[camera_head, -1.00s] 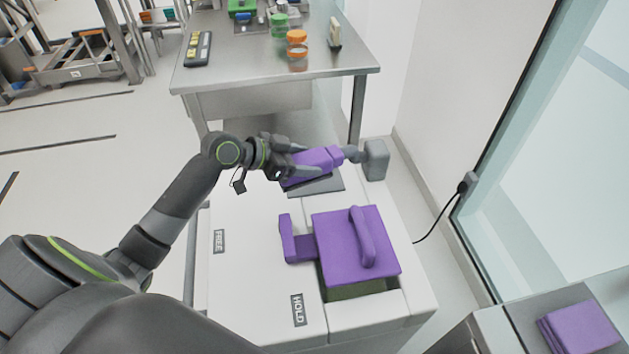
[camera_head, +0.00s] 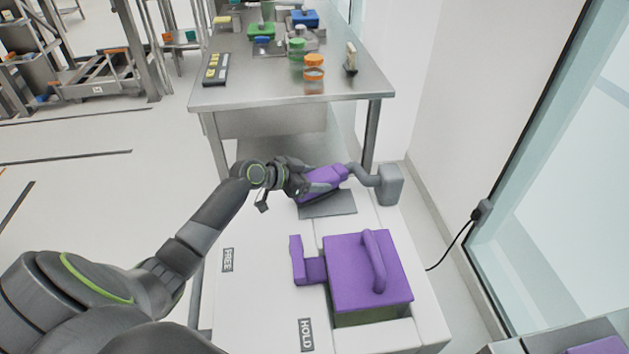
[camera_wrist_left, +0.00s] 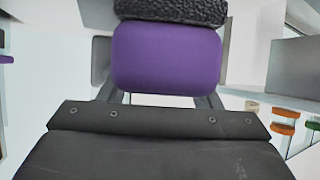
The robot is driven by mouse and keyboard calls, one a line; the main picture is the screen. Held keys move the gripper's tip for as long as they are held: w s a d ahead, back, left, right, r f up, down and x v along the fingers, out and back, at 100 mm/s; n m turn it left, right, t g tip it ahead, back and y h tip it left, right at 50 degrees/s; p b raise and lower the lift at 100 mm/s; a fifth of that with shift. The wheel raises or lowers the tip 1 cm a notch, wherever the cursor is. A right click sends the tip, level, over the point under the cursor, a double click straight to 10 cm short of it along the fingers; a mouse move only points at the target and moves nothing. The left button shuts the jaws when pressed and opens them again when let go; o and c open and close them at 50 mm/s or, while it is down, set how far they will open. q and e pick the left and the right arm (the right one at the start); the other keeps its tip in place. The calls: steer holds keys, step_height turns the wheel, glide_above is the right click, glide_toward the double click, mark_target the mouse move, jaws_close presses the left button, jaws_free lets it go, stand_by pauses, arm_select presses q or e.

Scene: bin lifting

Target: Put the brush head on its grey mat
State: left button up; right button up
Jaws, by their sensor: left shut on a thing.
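The brush head is a purple block (camera_head: 324,180) with a grey neck that ends in a dark grey block (camera_head: 390,184). My left gripper (camera_head: 303,182) is shut on the purple part, and the fingers partly hide it. The brush head is over or on the grey mat (camera_head: 330,206); I cannot tell whether it touches. In the left wrist view the purple part (camera_wrist_left: 166,58) sits between the fingers, with a rough black band beyond it. My right gripper is not in view.
A white cabinet top (camera_head: 270,235) carries the mat and a purple lid with a handle (camera_head: 365,272), beside labels FREE and HOLD. A steel table (camera_head: 290,90) with jars stands behind. A wall and glass panel border the right.

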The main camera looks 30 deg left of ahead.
arm_select(q)
steer(key=shift+f, duration=0.35)
steer(key=shift+f, duration=0.15)
steer(key=o, duration=1.1)
steer(key=shift+r, duration=0.25)
steer(key=shift+v, duration=5.95)
